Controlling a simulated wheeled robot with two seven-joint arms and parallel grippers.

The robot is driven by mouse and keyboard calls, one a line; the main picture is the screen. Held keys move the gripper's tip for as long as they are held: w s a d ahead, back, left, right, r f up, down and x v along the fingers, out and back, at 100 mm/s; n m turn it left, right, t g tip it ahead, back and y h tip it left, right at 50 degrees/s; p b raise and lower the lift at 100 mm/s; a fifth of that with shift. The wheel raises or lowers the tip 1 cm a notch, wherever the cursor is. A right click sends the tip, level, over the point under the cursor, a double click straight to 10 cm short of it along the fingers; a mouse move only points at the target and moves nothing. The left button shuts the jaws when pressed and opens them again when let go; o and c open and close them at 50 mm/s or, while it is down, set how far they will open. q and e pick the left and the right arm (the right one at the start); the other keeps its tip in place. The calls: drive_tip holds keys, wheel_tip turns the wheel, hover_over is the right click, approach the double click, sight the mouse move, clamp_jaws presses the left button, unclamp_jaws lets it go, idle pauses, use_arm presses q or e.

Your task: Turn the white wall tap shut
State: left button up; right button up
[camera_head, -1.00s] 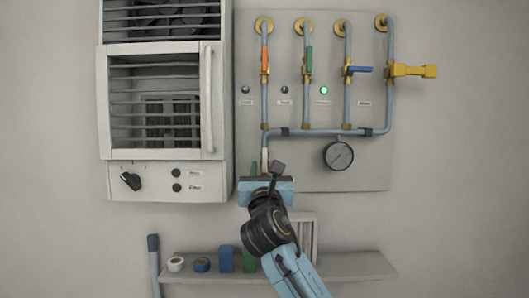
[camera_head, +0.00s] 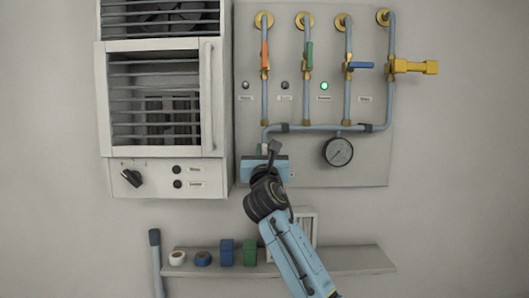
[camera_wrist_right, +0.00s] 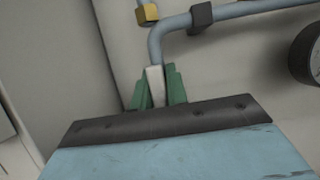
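The white wall tap shows as a small white piece (camera_wrist_right: 155,84) at the lower end of the grey-blue pipe, below the bend. In the head view only a bit of this white tap (camera_head: 265,149) shows above my right gripper; the rest is hidden. My right gripper (camera_head: 262,149) reaches up to it from below. In the right wrist view its green fingers (camera_wrist_right: 158,90) stand close on both sides of the white piece, with no clear gap, and look shut on it. My left gripper is not in view.
A panel (camera_head: 375,170) carries pipes with orange (camera_head: 265,55), green (camera_head: 309,55) and blue (camera_head: 361,65) handles, a yellow fitting (camera_head: 415,67) and a gauge (camera_head: 338,152). A white cabinet (camera_head: 165,170) stands close left. A shelf (camera_head: 345,262) with small items is below.

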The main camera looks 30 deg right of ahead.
clamp_jaws()
